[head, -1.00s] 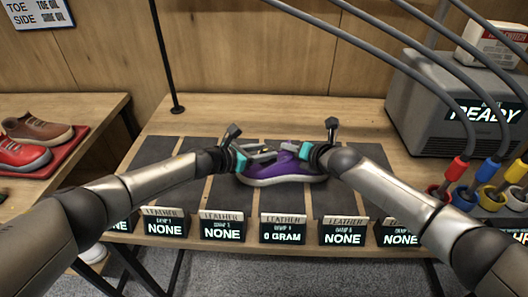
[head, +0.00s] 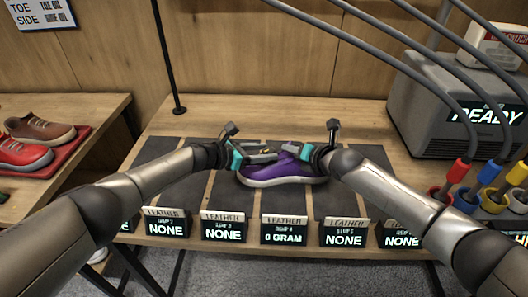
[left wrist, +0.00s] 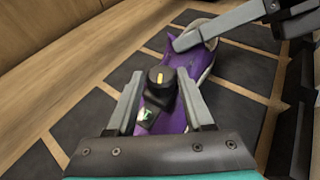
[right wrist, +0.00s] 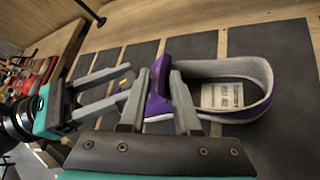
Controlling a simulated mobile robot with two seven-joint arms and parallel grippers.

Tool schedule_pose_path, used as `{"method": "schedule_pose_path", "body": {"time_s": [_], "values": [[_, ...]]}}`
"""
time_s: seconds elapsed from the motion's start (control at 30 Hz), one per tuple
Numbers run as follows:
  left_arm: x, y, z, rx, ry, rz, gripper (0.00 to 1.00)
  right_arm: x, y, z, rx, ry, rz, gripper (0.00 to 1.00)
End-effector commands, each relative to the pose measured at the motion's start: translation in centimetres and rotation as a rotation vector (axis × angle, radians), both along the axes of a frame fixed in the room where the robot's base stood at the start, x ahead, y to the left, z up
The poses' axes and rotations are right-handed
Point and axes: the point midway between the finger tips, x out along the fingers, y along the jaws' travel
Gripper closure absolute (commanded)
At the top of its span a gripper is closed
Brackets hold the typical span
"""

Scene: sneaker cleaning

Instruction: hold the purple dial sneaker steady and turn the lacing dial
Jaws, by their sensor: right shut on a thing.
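The purple sneaker (head: 280,170) with a white sole sits on the dark mats of the table. Its black lacing dial (left wrist: 161,80), with a yellow mark on top, shows in the left wrist view. My left gripper (left wrist: 165,90) is open, with one finger on each side of the dial and gaps visible. My right gripper (right wrist: 158,80) is shut on the purple upper in front of the shoe's opening. In the right wrist view, the left gripper's fingers (right wrist: 105,90) reach in from the left. The dial is mostly hidden in the head view.
Display signs (head: 284,231) line the table's front edge. A grey machine (head: 450,105) stands at the back right, with hoses above and coloured cups (head: 490,196) beside it. A red tray (head: 70,153) with other shoes is on the left table. The back of the table is clear.

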Motion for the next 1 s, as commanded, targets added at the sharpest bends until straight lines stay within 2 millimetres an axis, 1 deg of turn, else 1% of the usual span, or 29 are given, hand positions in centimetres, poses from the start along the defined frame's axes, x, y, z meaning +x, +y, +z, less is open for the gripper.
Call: {"method": "schedule_pose_path", "body": {"time_s": [0.03,0.3,0.47,0.73,1.0], "values": [[0.0,0.0,0.0,0.0,0.0,0.0,0.41,-0.2,0.1,-0.3,0.001,0.007,0.001,1.0],[-0.1,-0.1,0.0,-0.001,0.001,-0.003,0.41,-0.2,0.0,-0.3,0.0,0.006,0.0,1.0],[-0.3,0.3,0.1,0.0,0.0,-0.004,0.41,-0.1,0.0,-0.3,0.0,0.006,-0.001,1.0],[-1.6,1.9,0.9,0.001,0.001,-0.003,0.41,-0.1,0.0,-0.3,-0.002,0.006,-0.001,1.0],[-3.4,4.5,2.2,0.001,0.001,-0.001,0.41,-0.1,-0.1,-0.3,-0.002,0.005,-0.001,1.0]]}}
